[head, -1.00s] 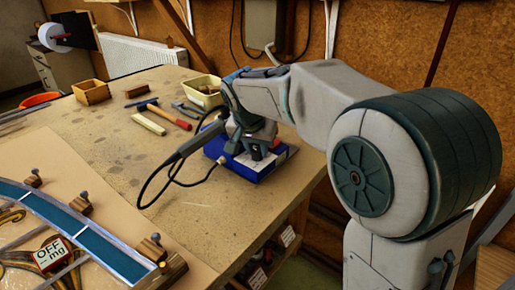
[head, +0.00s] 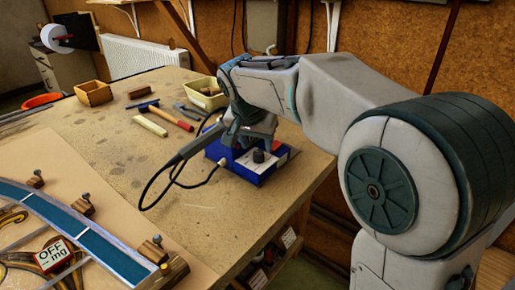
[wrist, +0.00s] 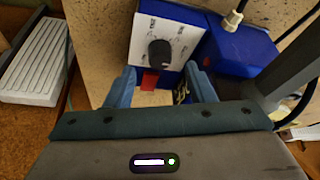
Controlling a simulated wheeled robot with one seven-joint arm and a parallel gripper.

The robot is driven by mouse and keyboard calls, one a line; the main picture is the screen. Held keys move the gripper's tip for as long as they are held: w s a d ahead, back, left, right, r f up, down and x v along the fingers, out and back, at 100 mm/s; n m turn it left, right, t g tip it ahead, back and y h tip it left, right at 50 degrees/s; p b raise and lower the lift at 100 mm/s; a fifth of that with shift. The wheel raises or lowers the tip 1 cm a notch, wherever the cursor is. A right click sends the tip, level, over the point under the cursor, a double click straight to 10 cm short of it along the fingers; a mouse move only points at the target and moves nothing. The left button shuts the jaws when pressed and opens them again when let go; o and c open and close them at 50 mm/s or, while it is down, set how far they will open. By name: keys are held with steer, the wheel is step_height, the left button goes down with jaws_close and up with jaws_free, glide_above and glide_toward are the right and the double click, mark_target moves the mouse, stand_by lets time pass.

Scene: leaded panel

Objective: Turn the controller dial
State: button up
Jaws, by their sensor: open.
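The controller is a blue box (head: 246,175) with a pale front plate, near the table's right edge in the head view. Its black dial (head: 258,156) stands up from the plate. A red switch (wrist: 150,80) shows between the fingers. In the head view the fingertips are partly hidden.
A cable and soldering iron (head: 180,157) run left of the controller. A hammer (head: 172,118) and other tools lie behind. A leaded panel (head: 80,245) with wooden blocks fills the front left. The table middle is clear.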

steer(key=p+v, duration=0.1)
steer(key=v, duration=0.9)
steer(key=shift+s, duration=0.1)
steer(key=s+d+f+n+p, duration=0.1)
steer(key=s+d+f+p, duration=0.1)
steer(key=s+d, duration=0.4)
steer(key=s+d+f+n+g+y+p, duration=0.1)
steer(key=s+d+f+p, duration=0.2)
steer(key=s+d, duration=0.3)
steer(key=s+d+f+n+p, duration=0.1)
steer(key=s+d+f+p, duration=0.2)
steer(key=s+d, duration=0.3)
steer(key=shift+s+f, duration=0.55)
steer(key=shift+s, duration=0.35)
